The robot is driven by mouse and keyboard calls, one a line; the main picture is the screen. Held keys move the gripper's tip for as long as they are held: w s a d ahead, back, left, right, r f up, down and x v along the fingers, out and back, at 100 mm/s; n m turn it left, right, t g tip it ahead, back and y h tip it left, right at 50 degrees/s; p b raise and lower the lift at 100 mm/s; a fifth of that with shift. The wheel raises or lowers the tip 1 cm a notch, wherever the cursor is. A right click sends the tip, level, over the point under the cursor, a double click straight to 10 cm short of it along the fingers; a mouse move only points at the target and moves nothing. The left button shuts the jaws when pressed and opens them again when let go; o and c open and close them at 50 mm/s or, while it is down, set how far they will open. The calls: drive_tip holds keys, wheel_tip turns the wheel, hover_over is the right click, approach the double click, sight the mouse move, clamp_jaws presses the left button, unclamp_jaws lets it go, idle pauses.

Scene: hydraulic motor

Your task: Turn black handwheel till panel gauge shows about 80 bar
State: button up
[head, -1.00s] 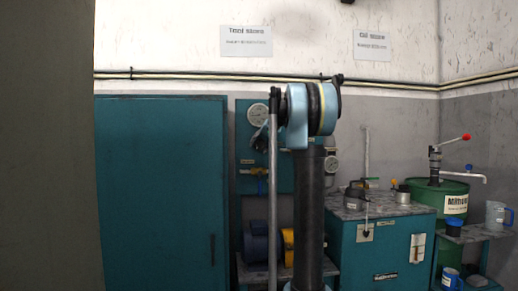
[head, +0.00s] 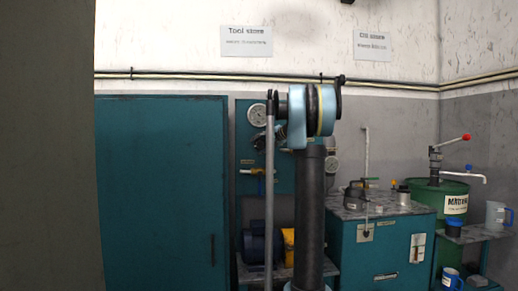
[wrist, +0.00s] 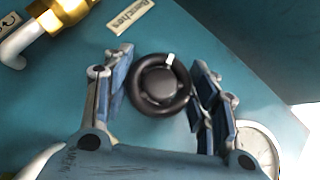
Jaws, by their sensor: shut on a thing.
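The black handwheel (wrist: 158,87) sits on the teal panel in the wrist view, with a white mark on its rim at upper right. My gripper (wrist: 161,75) has one finger at each side of the wheel and is shut on it. A round white gauge (wrist: 258,148) is at lower right in the wrist view, partly covered by a finger. In the head view one gauge (head: 257,115) is on the upper panel and another (head: 331,163) is partly behind my arm. I cannot read a needle on any dial. My arm hides the handwheel in the head view.
A brass valve (wrist: 66,10) with a pale handle and a "Benches" label (wrist: 130,15) are near the wheel. A teal cabinet (head: 160,190) stands left of the panel. A teal bench (head: 385,250) and a green drum (head: 455,190) with a red-knobbed pump are to the right.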

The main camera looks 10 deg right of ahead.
drive_tip(key=shift+f, duration=0.1)
drive_tip(key=o, duration=1.1)
drive_tip(key=shift+d, duration=0.1)
drive_tip(key=v, duration=1.2)
